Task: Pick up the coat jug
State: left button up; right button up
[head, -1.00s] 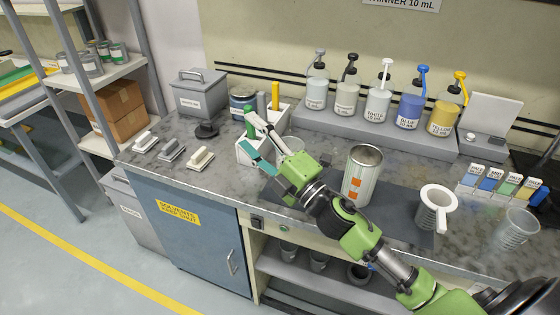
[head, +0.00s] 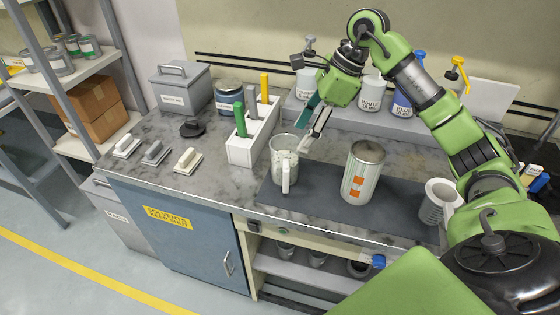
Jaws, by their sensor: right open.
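A clear jug with a handle facing me (head: 284,165) stands upright at the left end of the dark mat (head: 325,200). A second handled jug (head: 432,207), with a white rim, stands at the mat's right end, partly behind my arm. I cannot read a label that tells which is the coat jug. My right gripper (head: 309,127) is open and empty, pointing down just above and right of the clear jug's rim in the picture. I cannot tell whether it touches the jug. My left gripper is not in view.
A white rack (head: 242,149) with green, grey and yellow handles is left of the clear jug. Pump bottles stand on a grey step (head: 403,128) behind. Brushes (head: 157,152) lie at left. The mat's front strip is clear.

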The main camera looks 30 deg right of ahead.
aim_at(286, 169)
jog(key=x, duration=0.2)
jog(key=p+x, duration=0.1)
jog(key=x, duration=0.5)
jog(key=shift+s+d+f+p, duration=0.15)
jog(key=shift+d+p, duration=0.15)
jog(key=shift+p, duration=0.1)
jog(key=shift+a+f+p, duration=0.2)
jog(key=shift+f+p, duration=0.3)
jog(key=p+x, duration=0.1)
jog(key=x, duration=0.2)
jog(key=shift+s+f+p, duration=0.1)
jog(key=shift+f+p, duration=0.25)
jog(key=shift+p, duration=0.05)
jog(key=shift+f, duration=0.35)
jog(key=c, duration=1.4)
grip_shut()
jog(key=shift+r, duration=0.1)
